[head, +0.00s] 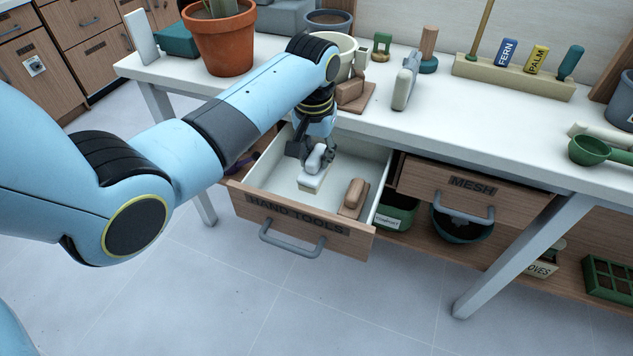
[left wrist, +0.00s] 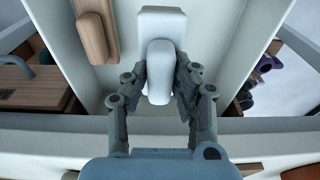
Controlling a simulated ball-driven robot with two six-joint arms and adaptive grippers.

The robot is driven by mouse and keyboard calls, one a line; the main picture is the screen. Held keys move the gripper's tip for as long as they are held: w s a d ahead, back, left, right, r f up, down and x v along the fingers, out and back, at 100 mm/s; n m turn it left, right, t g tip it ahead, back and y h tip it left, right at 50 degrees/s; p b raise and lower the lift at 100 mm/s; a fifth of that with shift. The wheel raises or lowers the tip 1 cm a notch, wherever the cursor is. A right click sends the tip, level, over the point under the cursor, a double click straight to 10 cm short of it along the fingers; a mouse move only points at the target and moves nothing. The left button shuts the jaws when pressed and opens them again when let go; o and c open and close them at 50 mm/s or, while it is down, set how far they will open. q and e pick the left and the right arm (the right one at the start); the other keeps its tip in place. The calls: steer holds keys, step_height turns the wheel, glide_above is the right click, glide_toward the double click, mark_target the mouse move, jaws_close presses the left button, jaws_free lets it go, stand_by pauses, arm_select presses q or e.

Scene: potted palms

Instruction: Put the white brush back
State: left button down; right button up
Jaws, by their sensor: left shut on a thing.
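The white brush (head: 315,170) is inside the open drawer labelled HAND TOOLS (head: 300,222). My left gripper (head: 318,150) reaches down into the drawer and is shut on the brush's handle. In the left wrist view the white brush (left wrist: 160,72) sits between the two fingers of my left gripper (left wrist: 160,90), its flat base beyond the handle. The base is at or close to the drawer floor; I cannot tell whether it touches. My right gripper is not in view.
A brown wooden brush (head: 353,197) lies in the drawer to the right of the white one. The drawer labelled MESH (head: 472,187) is at the right. The white bench top (head: 440,115) holds a terracotta pot (head: 219,42), a white pot (head: 345,45) and several tools.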

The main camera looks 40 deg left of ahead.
mark_target(315, 156)
arm_select(q)
step_height(315, 156, down, 6)
steer(key=shift+f+b, duration=0.25)
steer(key=shift+b, duration=0.55)
steer(key=shift+f, duration=0.1)
steer(key=c, duration=1.1)
jaws_free()
steer(key=shift+o, duration=0.2)
steer(key=r+p, duration=0.1)
steer(key=r, duration=0.3)
steer(key=s+r+p, duration=0.1)
steer(key=r, duration=0.3)
steer(key=r+p, duration=0.1)
steer(key=r, duration=0.3)
steer(key=shift+s+d+r, duration=0.1)
steer(key=shift+s+d, duration=0.1)
